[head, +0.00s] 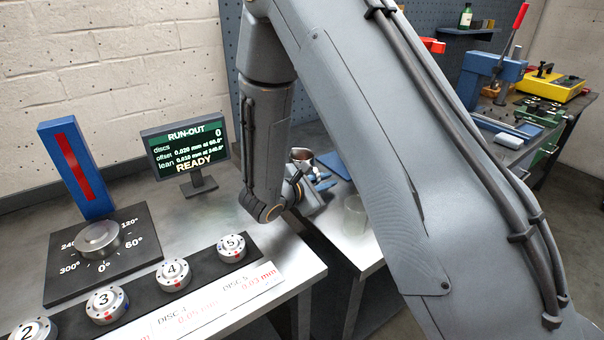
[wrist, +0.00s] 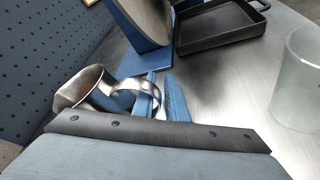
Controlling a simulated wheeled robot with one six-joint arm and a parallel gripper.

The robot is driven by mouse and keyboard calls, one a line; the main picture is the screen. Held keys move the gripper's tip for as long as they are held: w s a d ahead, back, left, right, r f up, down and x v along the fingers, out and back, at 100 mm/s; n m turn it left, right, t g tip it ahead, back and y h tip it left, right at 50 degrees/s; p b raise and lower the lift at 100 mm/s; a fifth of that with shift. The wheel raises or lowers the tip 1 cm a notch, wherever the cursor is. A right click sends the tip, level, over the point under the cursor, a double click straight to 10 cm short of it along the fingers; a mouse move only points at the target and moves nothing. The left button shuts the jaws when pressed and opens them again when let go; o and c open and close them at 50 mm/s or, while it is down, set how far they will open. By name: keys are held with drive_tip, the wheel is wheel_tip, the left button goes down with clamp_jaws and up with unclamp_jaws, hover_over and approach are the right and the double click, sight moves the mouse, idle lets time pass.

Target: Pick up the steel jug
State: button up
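The steel jug (wrist: 88,88) stands on the metal bench at the left of the wrist view, its mouth open and its curved handle (wrist: 128,86) pointing right. In the head view the jug (head: 301,155) shows small, just beyond my wrist. My gripper (wrist: 160,90) is at the handle, its two blue fingers apart. The left finger shows within the handle loop and the right finger is outside it, so the outer part of the handle lies between them. Whether either finger touches the handle is hard to tell. The dark bar across the wrist view hides the finger bases.
A frosted beaker (wrist: 299,80) stands to the right, also in the head view (head: 355,215). A dark tray (wrist: 222,32) and a blue stand with a round disc (wrist: 148,20) are behind. A pegboard (wrist: 40,60) rises at the left. Bare bench lies between tray and beaker.

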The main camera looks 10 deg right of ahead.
clamp_jaws()
drive_tip(key=shift+r, duration=0.15)
idle(1.6)
drive_tip(key=shift+r+b, duration=0.55)
drive_tip(key=shift+r, duration=0.95)
drive_tip(key=shift+s+a+r, duration=0.1)
drive_tip(key=shift+a+r, duration=0.05)
drive_tip(key=shift+a, duration=0.1)
drive_tip(key=s+a+b, duration=0.1)
drive_tip(key=s+a, duration=0.2)
drive_tip(key=a, duration=0.1)
drive_tip(key=s+a+b, duration=0.1)
drive_tip(key=s+a, duration=0.3)
drive_tip(key=a, duration=0.1)
drive_tip(key=s+a+b, duration=0.1)
drive_tip(key=s+a, duration=0.2)
drive_tip(key=a, duration=0.1)
drive_tip(key=shift+s+a+b, duration=0.25)
drive_tip(key=shift+s+b, duration=0.1)
drive_tip(key=shift+s, duration=0.05)
drive_tip(key=shift+s+a, duration=0.1)
